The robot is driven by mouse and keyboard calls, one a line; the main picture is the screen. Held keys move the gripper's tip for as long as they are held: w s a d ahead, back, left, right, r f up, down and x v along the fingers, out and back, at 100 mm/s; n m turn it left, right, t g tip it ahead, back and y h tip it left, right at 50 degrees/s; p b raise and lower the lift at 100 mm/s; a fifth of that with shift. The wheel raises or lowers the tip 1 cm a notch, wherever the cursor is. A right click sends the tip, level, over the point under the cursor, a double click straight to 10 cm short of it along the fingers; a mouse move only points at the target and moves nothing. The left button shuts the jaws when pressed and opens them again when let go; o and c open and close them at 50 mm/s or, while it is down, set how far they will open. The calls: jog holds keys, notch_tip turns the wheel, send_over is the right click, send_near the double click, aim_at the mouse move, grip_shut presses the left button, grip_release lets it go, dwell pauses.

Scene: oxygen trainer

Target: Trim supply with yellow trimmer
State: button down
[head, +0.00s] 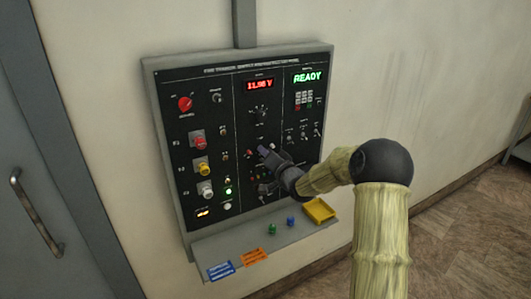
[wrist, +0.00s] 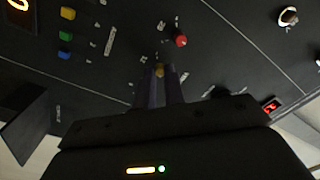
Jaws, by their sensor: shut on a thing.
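The yellow trimmer (wrist: 159,70) is a small yellow knob on the black panel. In the wrist view it sits between the tips of my gripper (wrist: 160,82), whose two dark fingers are shut on it. In the head view my gripper (head: 266,152) reaches the middle of the panel (head: 215,120) from the right and hides the trimmer. A red knob (wrist: 180,41) is close beside it, apart from the fingers; it also shows in the head view (head: 248,154). The red display (head: 260,84) above reads about 11.96 V.
Yellow, blue and green buttons (wrist: 65,36) show in the wrist view. A green READY display (head: 307,77) is at the panel's upper right. The shelf (head: 215,248) below holds a yellow tray (head: 319,210), blue and orange tags, and small green and blue pieces. A door stands left.

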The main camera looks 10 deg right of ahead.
jog(key=shift+f+m, duration=0.1)
jog(key=shift+m, duration=0.2)
jog(key=c, duration=1.5)
grip_release()
jog(key=b+v, duration=0.3)
jog(key=v, duration=1.4)
jog(key=shift+s, duration=0.25)
jog(key=shift+f, duration=0.1)
